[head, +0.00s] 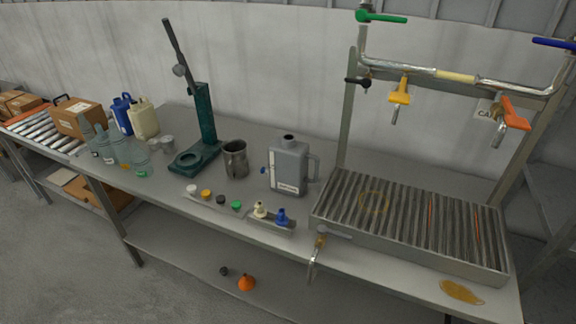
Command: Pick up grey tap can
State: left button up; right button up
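The grey tap can (288,168) stands upright on the metal bench (180,210), near the middle of the head view. It has a dark open neck on top, a handle on its right side, a white label low on its front and a small blue tap at its left side. Neither of my grippers shows in the head view.
A metal jug (235,160) and a green press stand (203,130) are left of the can. Small caps (206,194) and a tray with two taps (270,217) lie in front. A ribbed drain grate (400,215) under pipes with coloured taps is right.

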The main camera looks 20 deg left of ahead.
aim_at(288, 157)
jog(key=i+j+u, duration=0.25)
jog(key=j, duration=0.15)
jog(key=i+j+u, duration=0.25)
jog(key=j, duration=0.15)
jog(key=i+j+u, duration=0.25)
jog(key=k+j, duration=0.1)
jog(key=j, duration=0.05)
